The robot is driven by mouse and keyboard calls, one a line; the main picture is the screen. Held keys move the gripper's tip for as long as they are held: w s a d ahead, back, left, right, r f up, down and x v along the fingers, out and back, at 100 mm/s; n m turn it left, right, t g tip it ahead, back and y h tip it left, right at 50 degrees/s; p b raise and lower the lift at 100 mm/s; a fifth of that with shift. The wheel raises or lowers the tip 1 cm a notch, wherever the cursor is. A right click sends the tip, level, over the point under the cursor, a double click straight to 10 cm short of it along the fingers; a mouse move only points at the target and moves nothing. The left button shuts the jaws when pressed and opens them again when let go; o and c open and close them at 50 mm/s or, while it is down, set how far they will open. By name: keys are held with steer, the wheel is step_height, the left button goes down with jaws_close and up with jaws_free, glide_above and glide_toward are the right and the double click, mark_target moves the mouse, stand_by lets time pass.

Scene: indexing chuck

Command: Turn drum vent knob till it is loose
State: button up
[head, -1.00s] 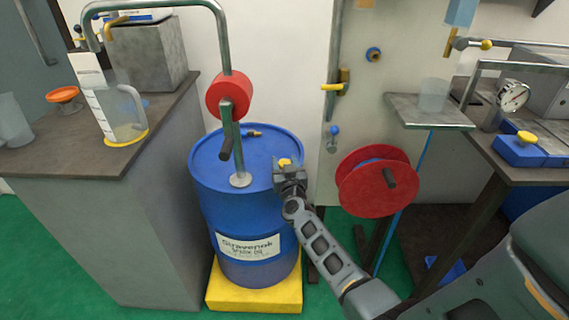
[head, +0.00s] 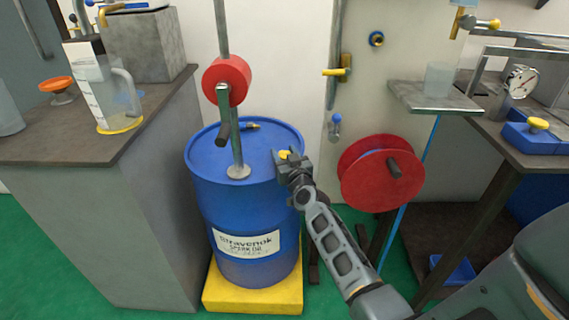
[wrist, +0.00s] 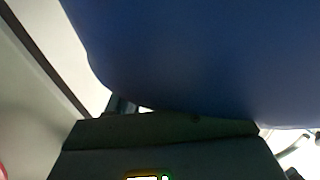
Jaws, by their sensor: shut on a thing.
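The blue drum (head: 215,205) stands upright with a white label on its side. A yellow vent knob (head: 285,154) shows on the right of its lid, partly hidden by my gripper. My gripper (head: 287,160) is at the lid's right edge, shut on the yellow vent knob. In the wrist view the blue drum (wrist: 190,50) fills the upper part, and the knob and fingertips cannot be made out there. I cannot tell how loose the knob is.
A hand pump with a red body (head: 226,80) rises from the lid left of my gripper. The drum sits on a yellow base (head: 252,300). A red reel (head: 383,185) stands close to the right of my arm. A bench (head: 90,150) is at left.

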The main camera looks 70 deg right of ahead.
steer(key=b, duration=0.2)
steer(key=n+t+y+b, duration=0.1)
steer(key=b, duration=0.2)
steer(key=shift+w+f+t, duration=0.2)
steer(key=shift+f+t, duration=0.1)
steer(key=shift+f, duration=0.05)
steer(key=n+t+y+b, duration=0.1)
steer(key=y+b, duration=0.1)
steer(key=b, duration=0.5)
steer(key=shift+n, duration=0.4)
steer(key=n+t+y+b, duration=0.1)
steer(key=b, duration=0.2)
steer(key=shift+s+r, duration=0.1)
steer(key=shift+r, duration=0.05)
steer(key=shift+n+y+b, duration=0.3)
steer(key=shift+y+b, duration=0.4)
steer(key=shift+b, duration=0.2)
steer(key=shift+s+n+t+y+b, duration=0.15)
steer(key=shift+n+t+y+b, duration=0.55)
steer(key=shift+y+b, duration=0.55)
steer(key=o, duration=0.9)
steer(key=shift+o, duration=0.2)
steer(key=shift+r, duration=0.15)
steer(key=shift+r+h, duration=0.1)
steer(key=shift+h, duration=0.15)
